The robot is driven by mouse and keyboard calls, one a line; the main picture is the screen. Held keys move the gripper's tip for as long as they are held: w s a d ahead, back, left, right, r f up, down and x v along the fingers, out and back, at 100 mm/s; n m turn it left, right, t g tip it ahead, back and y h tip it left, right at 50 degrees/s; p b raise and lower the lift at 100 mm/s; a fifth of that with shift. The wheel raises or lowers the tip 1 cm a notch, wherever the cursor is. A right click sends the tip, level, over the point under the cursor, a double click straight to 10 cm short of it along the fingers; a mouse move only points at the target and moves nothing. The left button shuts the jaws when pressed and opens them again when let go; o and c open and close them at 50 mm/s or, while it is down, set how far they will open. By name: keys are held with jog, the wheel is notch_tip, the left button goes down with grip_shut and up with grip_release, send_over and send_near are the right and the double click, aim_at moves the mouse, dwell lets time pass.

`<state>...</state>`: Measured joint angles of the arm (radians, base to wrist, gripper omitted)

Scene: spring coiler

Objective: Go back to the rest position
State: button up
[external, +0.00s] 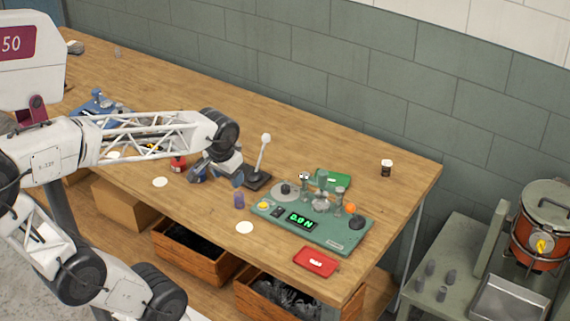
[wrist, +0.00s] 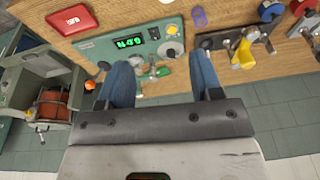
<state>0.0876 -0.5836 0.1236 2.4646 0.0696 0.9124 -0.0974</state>
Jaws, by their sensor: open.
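My gripper (external: 218,180) hangs over the workbench, left of the black-based lever with a white ball knob (external: 264,140). Its two blue fingers are spread apart with nothing between them, as the wrist view (wrist: 158,62) shows. The green spring coiler device (external: 338,238) sits to the right on the bench, with a lit green display (external: 300,221) and several small metal posts. The device (wrist: 97,47) also shows in the wrist view, partly hidden by a finger.
A purple cup (external: 239,200) stands between my gripper and the device. A dark cup (external: 386,169) stands at the back right. Wooden crates (external: 195,255) are below.

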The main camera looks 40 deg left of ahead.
jog(key=shift+h, duration=0.3)
jog(key=shift+s+a, duration=0.25)
jog(key=shift+s, duration=0.4)
jog(key=shift+s+a, duration=0.25)
jog(key=shift+s, duration=0.35)
jog(key=shift+s+a, duration=0.25)
jog(key=shift+s, duration=0.4)
